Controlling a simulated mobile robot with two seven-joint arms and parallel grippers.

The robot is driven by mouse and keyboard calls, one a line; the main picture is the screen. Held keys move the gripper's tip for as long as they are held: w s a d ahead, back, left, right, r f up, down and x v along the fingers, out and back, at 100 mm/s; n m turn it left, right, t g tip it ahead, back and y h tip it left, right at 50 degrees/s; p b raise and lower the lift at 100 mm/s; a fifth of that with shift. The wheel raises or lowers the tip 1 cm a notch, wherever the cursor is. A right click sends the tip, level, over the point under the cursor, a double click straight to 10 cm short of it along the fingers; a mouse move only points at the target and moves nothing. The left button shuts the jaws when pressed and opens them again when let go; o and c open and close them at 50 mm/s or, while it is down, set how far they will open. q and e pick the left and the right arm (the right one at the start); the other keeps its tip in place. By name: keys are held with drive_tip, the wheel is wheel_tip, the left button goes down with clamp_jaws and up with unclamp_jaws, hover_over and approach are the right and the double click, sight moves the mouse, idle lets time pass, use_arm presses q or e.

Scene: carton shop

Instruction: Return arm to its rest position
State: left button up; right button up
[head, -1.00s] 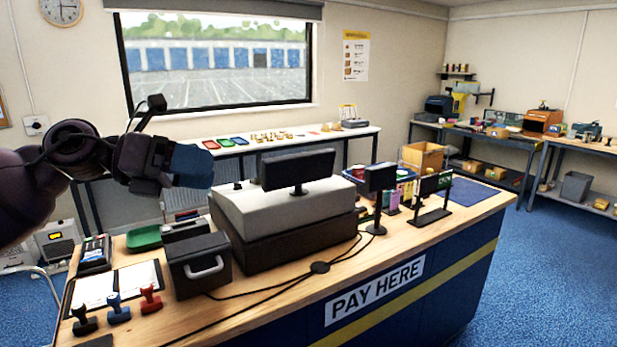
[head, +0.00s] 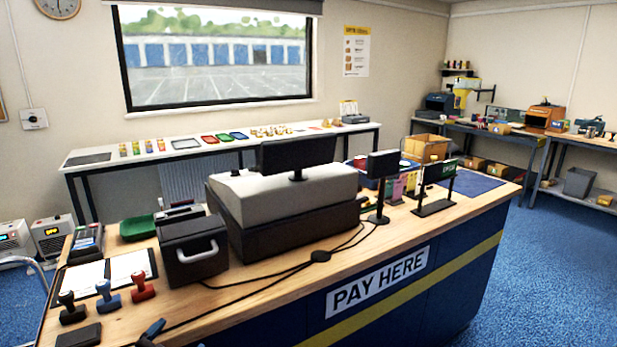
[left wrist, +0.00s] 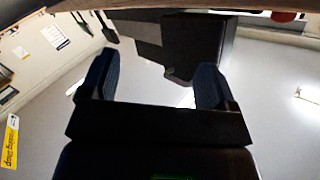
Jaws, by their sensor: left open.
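My left gripper (left wrist: 153,85) shows in the left wrist view with its two dark blue fingers spread apart and nothing between them. That view is upside down, with the counter edge along the top and the ceiling below. Past the fingers a dark box (left wrist: 200,48) stands on the counter. In the head view only a small dark bluish part, likely of my left arm or gripper, shows at the bottom edge, in front of the counter (head: 235,298). My right gripper is in no view.
Blue floor (head: 545,290) is clear on the right.

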use_arm(q)
drive_tip(key=s+a+f+n+g+y+b, duration=0.1)
drive_tip(key=s+f+n+g, duration=0.1)
drive_tip(key=s+f, duration=0.9)
drive_tip(key=s+a+f+n+g+y+b, duration=0.1)
drive_tip(key=s+f+n+g+y, duration=0.1)
drive_tip(key=s+f, duration=0.9)
drive_tip(key=f+n+g, duration=0.1)
drive_tip(key=n, duration=0.1)
drive_tip(key=shift+s+a+n+g+y+b, duration=0.2)
drive_tip(key=shift+a+n+g+y+b, duration=0.1)
drive_tip(key=shift+n+b, duration=0.1)
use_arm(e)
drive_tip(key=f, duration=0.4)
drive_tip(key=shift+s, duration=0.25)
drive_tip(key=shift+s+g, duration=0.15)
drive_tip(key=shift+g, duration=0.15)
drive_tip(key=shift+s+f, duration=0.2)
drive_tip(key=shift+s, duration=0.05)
